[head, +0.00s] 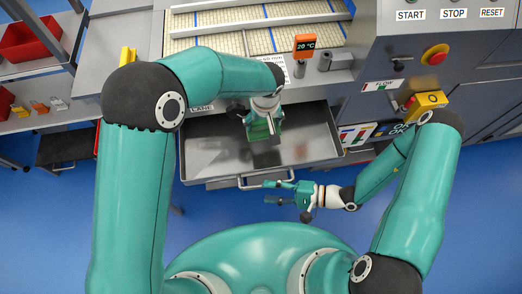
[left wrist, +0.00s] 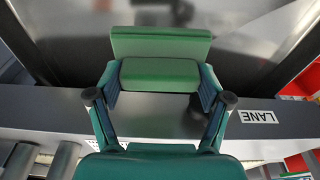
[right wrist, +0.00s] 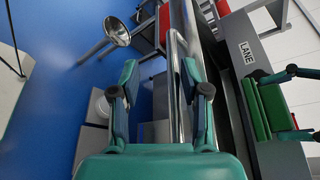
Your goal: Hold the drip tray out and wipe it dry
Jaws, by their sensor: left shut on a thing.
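The drip tray (head: 215,155) is a shallow grey metal tray drawn out below the machine's front. A bar handle (head: 250,187) runs along its front edge; it also shows in the right wrist view (right wrist: 174,95). My left gripper (head: 262,124) is shut on a green wiping pad (left wrist: 160,43) and holds it over the tray. I cannot tell whether the pad touches the tray floor. My right gripper (head: 276,193) is open at the handle. In the right wrist view the bar appears between its fingers, nearer the right one; contact is unclear.
A machine panel with START, STOP, RESET labels and a red button (head: 435,54) stands at the right. A 20 °C display (head: 305,44) sits above the tray. Shelves with a red bin (head: 28,42) are at the left. Blue floor lies in front.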

